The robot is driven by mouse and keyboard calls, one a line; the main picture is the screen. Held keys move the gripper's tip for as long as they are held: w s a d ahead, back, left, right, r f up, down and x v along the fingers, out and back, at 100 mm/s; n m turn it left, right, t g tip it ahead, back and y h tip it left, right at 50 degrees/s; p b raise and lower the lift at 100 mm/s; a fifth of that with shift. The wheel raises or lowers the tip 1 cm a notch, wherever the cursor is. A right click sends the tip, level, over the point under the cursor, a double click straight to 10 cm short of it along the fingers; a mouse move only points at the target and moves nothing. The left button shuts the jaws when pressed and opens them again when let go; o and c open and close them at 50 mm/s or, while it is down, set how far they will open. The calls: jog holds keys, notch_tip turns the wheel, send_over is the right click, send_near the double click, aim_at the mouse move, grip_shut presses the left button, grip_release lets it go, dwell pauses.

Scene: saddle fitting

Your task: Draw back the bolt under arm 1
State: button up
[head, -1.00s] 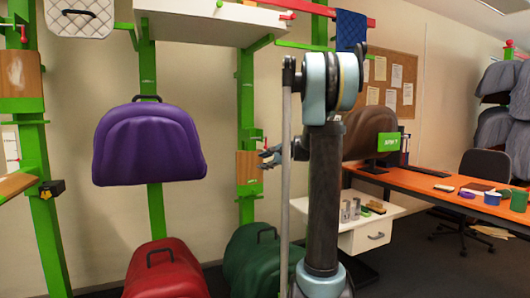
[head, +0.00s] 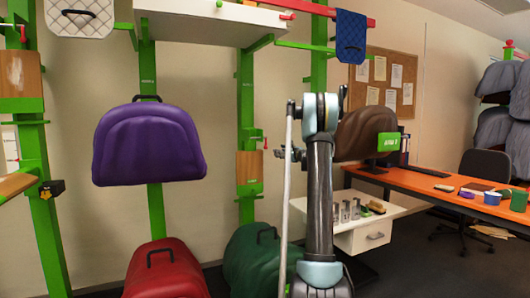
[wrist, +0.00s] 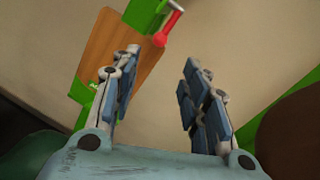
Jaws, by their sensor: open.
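A bolt with a red knob (wrist: 169,27) sits in a green bracket at the top of the wrist view, beside a wooden board. It seems to be the small red one (head: 265,143) by the wooden block on the middle green post in the head view. My gripper (wrist: 161,58) is open and empty, its fingertips pointing towards the board and bolt, with the bolt ahead of the gap and not between the fingers. In the head view my wrist and forearm largely hide the gripper. A partly hidden green label (wrist: 94,85) is too small to read, so I cannot confirm the arm number.
A purple saddle (head: 150,145) hangs at left; red (head: 165,272) and green (head: 252,262) ones are low down. A brown saddle (head: 362,134) with a green tag (head: 389,142) is behind my arm. A white cabinet (head: 372,232) and orange desk (head: 450,195) stand right.

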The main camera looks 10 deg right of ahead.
aim_at(265, 148)
jog(key=x, duration=1.6)
jog(key=shift+c, duration=0.5)
jog(key=shift+a, duration=0.1)
grip_shut()
